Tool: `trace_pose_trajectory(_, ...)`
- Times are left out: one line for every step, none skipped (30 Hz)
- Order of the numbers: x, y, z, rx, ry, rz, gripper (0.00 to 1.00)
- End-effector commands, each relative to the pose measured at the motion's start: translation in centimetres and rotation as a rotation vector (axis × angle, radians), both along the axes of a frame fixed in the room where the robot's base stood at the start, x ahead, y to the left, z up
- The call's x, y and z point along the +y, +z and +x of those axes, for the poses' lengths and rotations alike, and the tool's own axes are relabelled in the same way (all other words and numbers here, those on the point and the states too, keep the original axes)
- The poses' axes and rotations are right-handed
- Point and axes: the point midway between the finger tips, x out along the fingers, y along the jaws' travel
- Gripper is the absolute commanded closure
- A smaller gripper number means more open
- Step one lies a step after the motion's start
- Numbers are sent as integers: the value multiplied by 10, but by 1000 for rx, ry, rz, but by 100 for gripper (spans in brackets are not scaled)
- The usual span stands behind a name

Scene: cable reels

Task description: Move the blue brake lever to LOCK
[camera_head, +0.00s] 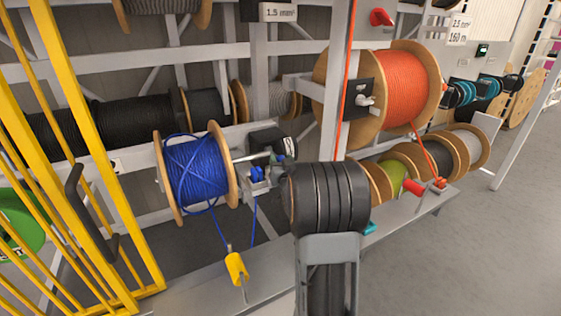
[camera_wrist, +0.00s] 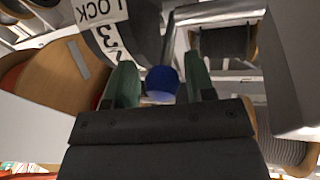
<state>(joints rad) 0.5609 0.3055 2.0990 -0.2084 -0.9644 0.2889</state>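The blue brake lever's round knob (camera_wrist: 162,82) shows in the wrist view between my gripper's two green fingers. My gripper (camera_wrist: 162,88) is open, with a small gap on each side of the knob. The rest of the lever is hidden or cannot be made out. A white label reading LOCK (camera_wrist: 100,12), upside down, is on a dark curved part above and left of the fingers, with a "3" below it. In the head view my gripper (camera_head: 278,159) is small, beside the blue cable reel's bracket and partly hidden by my dark wrist.
The blue cable reel (camera_head: 196,172) hangs left of my gripper. A large orange reel (camera_head: 405,85) is at upper right, with smaller reels below it. A yellow fence (camera_head: 85,140) stands at left. The floor at right is clear.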

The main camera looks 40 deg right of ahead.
Motion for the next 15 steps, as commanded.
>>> trace_pose_trajectory(0,1,0,-2,0,-1,46)
trace_pose_trajectory(0,1,0,-3,0,-1,43)
trace_pose_trajectory(0,2,0,-4,0,-2,40)
trace_pose_trajectory(0,2,0,-5,0,-2,40)
trace_pose_trajectory(0,2,0,-5,0,-2,40)
trace_pose_trajectory(0,3,0,-6,0,-2,40)
trace_pose_trajectory(0,3,0,-6,1,-2,40)
trace_pose_trajectory(0,3,0,-7,1,-3,40)
trace_pose_trajectory(0,3,0,-7,1,-3,40)
trace_pose_trajectory(0,3,0,-8,1,-3,40)
trace_pose_trajectory(1,3,-1,-7,1,-4,40)
trace_pose_trajectory(2,3,-3,-8,1,-4,40)
trace_pose_trajectory(2,3,-5,-8,1,-4,40)
trace_pose_trajectory(4,2,-8,-8,1,-4,40)
trace_pose_trajectory(5,1,-13,-8,1,-4,40)
